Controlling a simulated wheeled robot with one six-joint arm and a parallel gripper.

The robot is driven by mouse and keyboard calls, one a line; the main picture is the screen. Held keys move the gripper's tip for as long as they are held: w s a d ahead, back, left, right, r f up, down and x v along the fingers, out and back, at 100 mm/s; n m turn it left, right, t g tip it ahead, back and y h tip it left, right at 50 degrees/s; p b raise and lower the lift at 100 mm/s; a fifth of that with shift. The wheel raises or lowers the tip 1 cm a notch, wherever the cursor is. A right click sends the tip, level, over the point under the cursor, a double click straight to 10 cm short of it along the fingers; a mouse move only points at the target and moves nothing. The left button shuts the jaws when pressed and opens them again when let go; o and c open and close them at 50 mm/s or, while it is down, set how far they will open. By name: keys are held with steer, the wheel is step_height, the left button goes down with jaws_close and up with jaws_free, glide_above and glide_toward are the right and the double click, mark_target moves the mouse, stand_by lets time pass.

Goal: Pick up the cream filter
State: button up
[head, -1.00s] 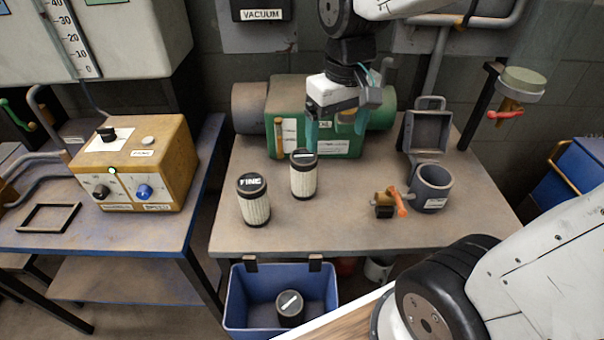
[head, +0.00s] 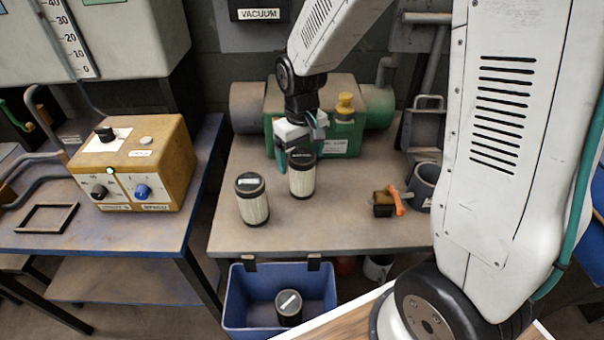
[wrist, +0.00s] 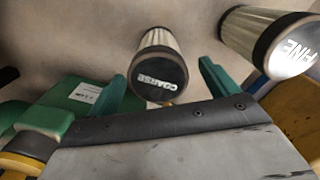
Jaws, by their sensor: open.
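Two cream pleated filters with black caps stand upright on the table. The left one (head: 253,202) is labelled FINE in the wrist view (wrist: 285,45). The right one (head: 302,180) is labelled COARSE in the wrist view (wrist: 160,68). My gripper (head: 297,158) is open, with its teal fingers at the top of the COARSE filter. In the wrist view the COARSE cap lies between the two spread fingers; I cannot tell whether either touches it. The FINE filter is outside the fingers, to the right in that view.
A green pump (head: 335,140) stands close behind the COARSE filter. A small orange-handled valve (head: 388,203) and a grey cup (head: 421,185) are to the right. A blue bin (head: 240,300) hanging at the table front holds another black-capped item (head: 288,308). The front table area is clear.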

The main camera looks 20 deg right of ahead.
step_height(320, 180, down, 3)
steer(key=shift+s+d+f, duration=0.1)
steer(key=shift+s+f, duration=0.05)
steer(key=c, duration=1.2)
